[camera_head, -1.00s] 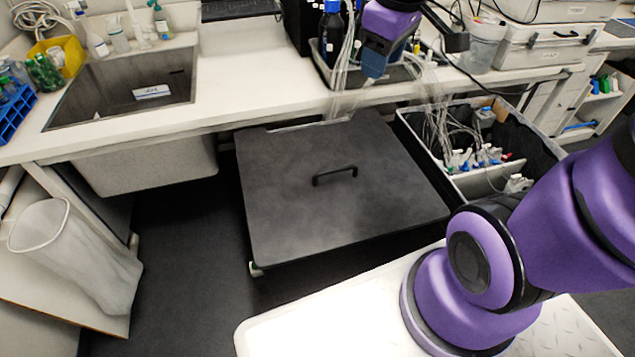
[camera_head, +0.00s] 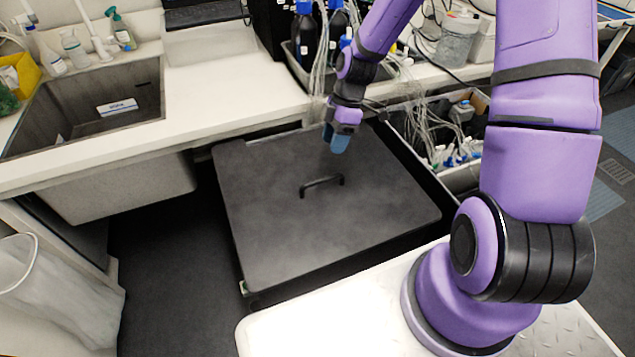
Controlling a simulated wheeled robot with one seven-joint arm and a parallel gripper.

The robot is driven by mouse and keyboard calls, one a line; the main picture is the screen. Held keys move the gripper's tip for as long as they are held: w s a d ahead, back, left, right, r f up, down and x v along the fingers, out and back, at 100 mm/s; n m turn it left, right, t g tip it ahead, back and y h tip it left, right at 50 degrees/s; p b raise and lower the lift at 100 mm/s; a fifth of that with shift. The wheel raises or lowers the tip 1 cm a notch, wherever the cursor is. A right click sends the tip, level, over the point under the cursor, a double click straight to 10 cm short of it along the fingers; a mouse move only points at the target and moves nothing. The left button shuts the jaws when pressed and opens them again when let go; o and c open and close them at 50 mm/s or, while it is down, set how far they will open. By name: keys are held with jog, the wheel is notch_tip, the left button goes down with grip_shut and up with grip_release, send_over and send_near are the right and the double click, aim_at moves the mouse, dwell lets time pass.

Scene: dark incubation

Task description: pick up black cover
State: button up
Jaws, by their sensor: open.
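The black cover (camera_head: 285,218) is a flat dark square lid with a raised black bar handle (camera_head: 321,184) at its middle. It lies on a low box below the bench. My gripper (camera_head: 338,143) has blue fingertips pointing down. It appears above the far right part of the cover, up and to the right of the handle in the picture, and apart from it. It is open and holds nothing that I can see. The gap between the fingers is hard to make out from this side.
A white bench (camera_head: 225,95) with a sink (camera_head: 95,110) runs behind the cover. An open bin of cables and bottles (camera_head: 458,178) stands right of it. A waste bin (camera_head: 60,300) is at lower left. Dark floor (camera_head: 170,250) lies free left of the cover.

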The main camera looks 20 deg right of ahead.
aim_at(319, 183)
jog(key=shift+n, duration=0.4)
jog(key=x, duration=1.1)
jog(key=shift+w+a+f, duration=0.1)
jog(key=shift+a, duration=0.15)
jog(key=shift+a+f, duration=0.25)
jog(key=shift+f, duration=0.45)
jog(key=shift+f, duration=0.2)
grip_shut()
